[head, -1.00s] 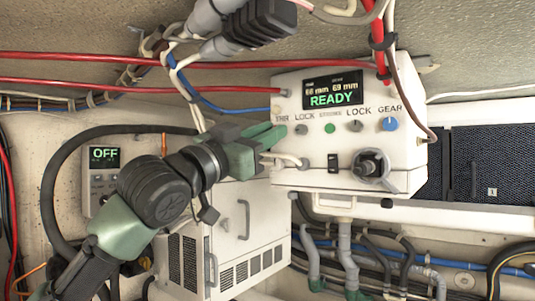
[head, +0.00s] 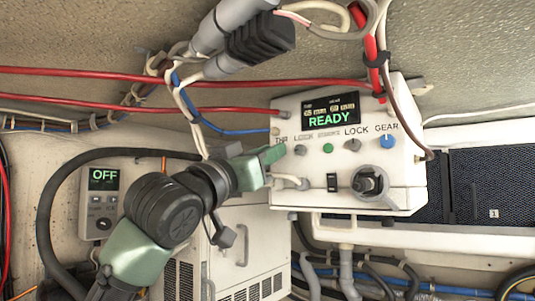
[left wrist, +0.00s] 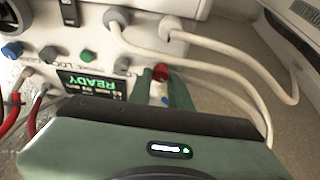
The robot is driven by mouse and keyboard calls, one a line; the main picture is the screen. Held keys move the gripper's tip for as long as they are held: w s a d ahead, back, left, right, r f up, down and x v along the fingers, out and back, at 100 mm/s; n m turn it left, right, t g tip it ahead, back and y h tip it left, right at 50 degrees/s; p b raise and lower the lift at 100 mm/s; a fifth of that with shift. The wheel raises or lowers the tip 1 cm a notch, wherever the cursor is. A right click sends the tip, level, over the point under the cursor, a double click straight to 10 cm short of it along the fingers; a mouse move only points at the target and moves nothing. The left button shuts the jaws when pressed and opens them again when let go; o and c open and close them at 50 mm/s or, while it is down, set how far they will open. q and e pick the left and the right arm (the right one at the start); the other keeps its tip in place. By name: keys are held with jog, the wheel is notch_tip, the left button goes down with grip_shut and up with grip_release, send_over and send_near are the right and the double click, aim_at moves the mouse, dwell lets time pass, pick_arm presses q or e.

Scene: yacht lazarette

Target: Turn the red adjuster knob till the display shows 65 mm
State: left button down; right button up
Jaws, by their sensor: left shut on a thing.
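The white control box (head: 295,118) hangs on the wall in the head view. Its display (head: 329,110) shows READY in green; the small figures above it are too blurred to read. The display is upside down in the left wrist view (left wrist: 92,84). The red adjuster knob (left wrist: 160,72) shows between my left fingers in that view, at the end of the box's control row. My left gripper (head: 273,155) is shut on it; it also shows in the left wrist view (left wrist: 161,82). Its fingers hide the knob in the head view. My right gripper is out of view.
Beside the knob are a green button (head: 328,148), grey knobs and a blue gear knob (head: 387,141). A grey lever (head: 371,184) juts out below. Red hoses (head: 150,76) and cables cross above my arm. A smaller unit (head: 99,213) reads OFF at left.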

pick_arm(q)
jog(key=c, duration=1.3)
grip_release()
jog(key=shift+w+d+f, duration=0.1)
jog(key=shift+f, duration=0.2)
jog(key=shift+c, duration=0.2)
jog(key=shift+o, duration=0.2)
jog(key=shift+w, duration=0.1)
jog(key=shift+r, duration=0.1)
jog(key=b+v, duration=0.4)
jog(key=v, duration=0.3)
jog(key=shift+s+f, duration=0.2)
jog(key=shift+s, duration=0.1)
